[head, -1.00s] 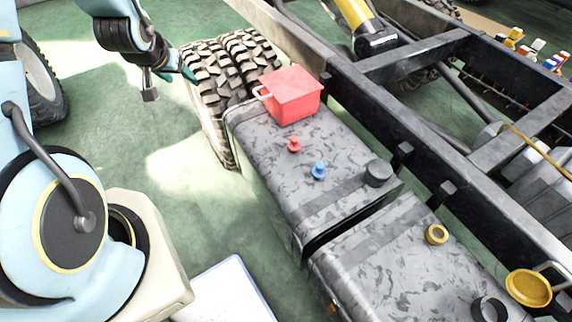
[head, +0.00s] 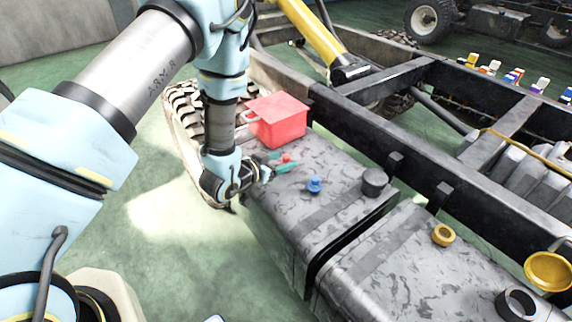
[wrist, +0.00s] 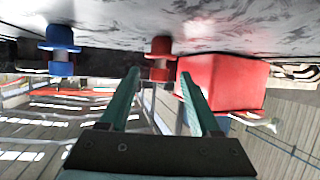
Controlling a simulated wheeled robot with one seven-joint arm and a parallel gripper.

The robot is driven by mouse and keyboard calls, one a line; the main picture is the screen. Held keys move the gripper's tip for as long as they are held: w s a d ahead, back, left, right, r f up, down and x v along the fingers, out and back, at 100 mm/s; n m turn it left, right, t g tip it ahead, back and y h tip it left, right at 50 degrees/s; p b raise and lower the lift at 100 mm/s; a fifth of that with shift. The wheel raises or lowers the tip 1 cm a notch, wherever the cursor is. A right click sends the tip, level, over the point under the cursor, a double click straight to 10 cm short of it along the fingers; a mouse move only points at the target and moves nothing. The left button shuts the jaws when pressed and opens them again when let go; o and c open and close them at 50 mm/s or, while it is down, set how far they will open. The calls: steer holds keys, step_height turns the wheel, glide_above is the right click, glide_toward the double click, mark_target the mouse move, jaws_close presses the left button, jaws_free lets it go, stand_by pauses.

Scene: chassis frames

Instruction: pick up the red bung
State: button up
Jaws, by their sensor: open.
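The red bung (head: 287,158) stands on the mottled grey tank top (head: 330,172) in the head view, in front of the red box. My gripper (head: 281,162) is open, low over the tank, with its green fingers pointing at the bung. In the wrist view, which is upside down, the red bung (wrist: 160,58) shows ahead between the two open fingertips (wrist: 160,78). I cannot tell whether the bung is fully between the fingers or just beyond the tips. Nothing is held.
A red box (head: 278,122) with a handle stands right behind the bung. A blue bung (head: 314,185) stands nearby, also in the wrist view (wrist: 61,52). A black cap (head: 374,182), a yellow ring (head: 443,235) and the dark chassis rail (head: 360,125) lie to the right.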

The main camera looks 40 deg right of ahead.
steer(key=shift+p+x, duration=0.7)
steer(key=shift+x, duration=2.25)
steer(key=shift+a+f, duration=0.1)
steer(key=shift+a, duration=0.05)
jaws_close()
